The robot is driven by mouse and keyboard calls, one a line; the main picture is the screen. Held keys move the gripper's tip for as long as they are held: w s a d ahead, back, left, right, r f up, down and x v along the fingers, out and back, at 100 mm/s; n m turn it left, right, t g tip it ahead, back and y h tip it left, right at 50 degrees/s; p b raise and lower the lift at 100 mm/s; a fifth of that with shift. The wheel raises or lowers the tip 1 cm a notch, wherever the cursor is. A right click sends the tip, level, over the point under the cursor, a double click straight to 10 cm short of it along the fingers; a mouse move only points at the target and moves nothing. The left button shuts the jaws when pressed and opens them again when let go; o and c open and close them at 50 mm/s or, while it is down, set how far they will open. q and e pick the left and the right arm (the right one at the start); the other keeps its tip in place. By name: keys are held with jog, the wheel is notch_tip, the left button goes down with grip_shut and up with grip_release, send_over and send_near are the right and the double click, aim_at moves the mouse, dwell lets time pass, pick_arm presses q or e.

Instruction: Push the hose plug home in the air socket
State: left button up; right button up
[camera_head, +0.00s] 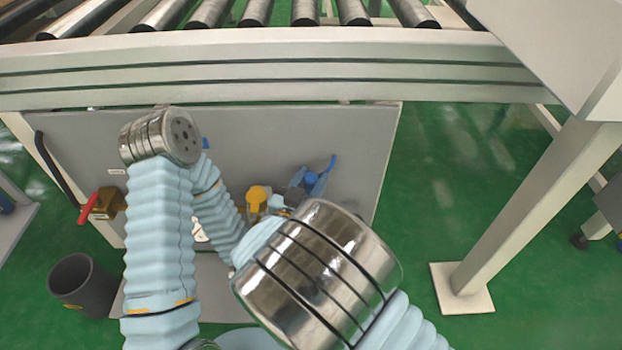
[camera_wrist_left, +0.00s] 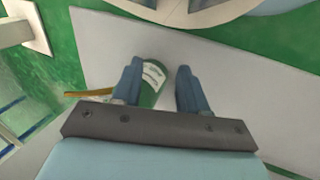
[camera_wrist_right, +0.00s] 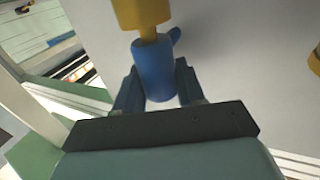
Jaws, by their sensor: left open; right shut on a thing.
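My right gripper (camera_wrist_right: 158,85) is shut on the blue hose plug (camera_wrist_right: 153,68) in the right wrist view. A narrow yellow neck joins the plug's far end to a wider yellow fitting (camera_wrist_right: 141,12), cut off by the frame's top edge. I cannot tell how deep the plug sits, or whether the neck belongs to plug or socket. In the head view my right gripper (camera_head: 312,179) is in front of the grey panel, partly hidden by my arm. My left gripper (camera_wrist_left: 158,84) is open in the left wrist view, with a green and white object (camera_wrist_left: 153,76) behind its fingers.
The grey panel (camera_head: 345,130) stands under a roller conveyor (camera_head: 290,72). It carries a red-handled valve (camera_head: 88,208) at left and a yellow knob (camera_head: 257,196) near my right gripper. A dark bin (camera_head: 82,285) stands at lower left. A support leg (camera_head: 520,215) stands at right.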

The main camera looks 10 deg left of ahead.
pick_arm(q)
jog(key=shift+f+b, duration=0.4)
jog(key=shift+f, duration=0.05)
pick_arm(e)
jog(key=shift+f, duration=0.6)
jog(key=o, duration=1.2)
